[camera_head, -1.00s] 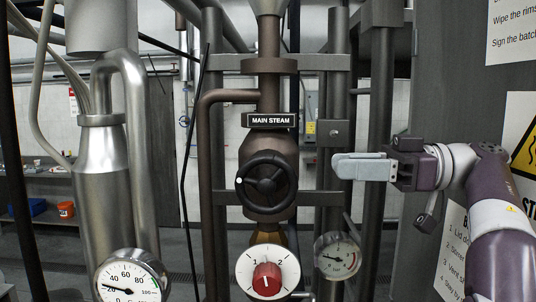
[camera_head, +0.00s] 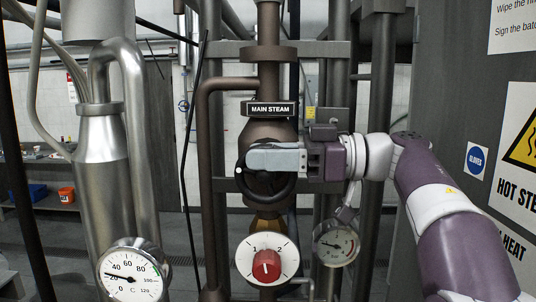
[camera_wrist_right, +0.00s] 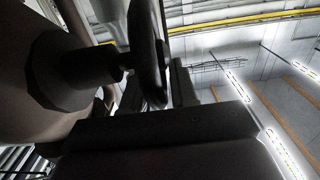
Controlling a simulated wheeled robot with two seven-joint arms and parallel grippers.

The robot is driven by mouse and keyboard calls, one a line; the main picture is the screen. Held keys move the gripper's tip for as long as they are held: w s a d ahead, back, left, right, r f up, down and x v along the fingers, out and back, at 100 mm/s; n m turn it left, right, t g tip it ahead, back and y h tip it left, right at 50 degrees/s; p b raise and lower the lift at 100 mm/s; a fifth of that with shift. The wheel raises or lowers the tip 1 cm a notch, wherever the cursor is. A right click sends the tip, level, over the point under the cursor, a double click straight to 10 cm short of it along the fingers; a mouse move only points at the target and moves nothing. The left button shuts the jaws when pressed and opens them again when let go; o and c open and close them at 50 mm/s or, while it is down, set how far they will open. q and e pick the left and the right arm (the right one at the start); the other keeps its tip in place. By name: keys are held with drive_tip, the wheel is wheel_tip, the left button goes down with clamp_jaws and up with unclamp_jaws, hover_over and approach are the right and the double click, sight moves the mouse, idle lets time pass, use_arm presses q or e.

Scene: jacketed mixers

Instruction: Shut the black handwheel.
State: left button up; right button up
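The black handwheel (camera_head: 266,196) sits on the brown vertical steam pipe, below the "MAIN STEAM" label (camera_head: 270,109). My right gripper (camera_head: 262,158) lies in front of the wheel's upper half, its grey fingers pointing left and covering part of the rim and hub. In the right wrist view the wheel (camera_wrist_right: 147,50) shows edge-on, close beside the dark gripper body (camera_wrist_right: 165,140). I cannot tell whether the fingers touch the rim or how far apart they are. My left gripper is not in view.
Below the wheel is a white dial with a red knob (camera_head: 267,266). Gauges stand at lower right (camera_head: 336,244) and lower left (camera_head: 131,272). Brown and grey pipes flank the wheel closely. A grey panel with signs (camera_head: 455,100) stands at right.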

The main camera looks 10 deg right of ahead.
clamp_jaws()
drive_tip(key=shift+f, duration=0.1)
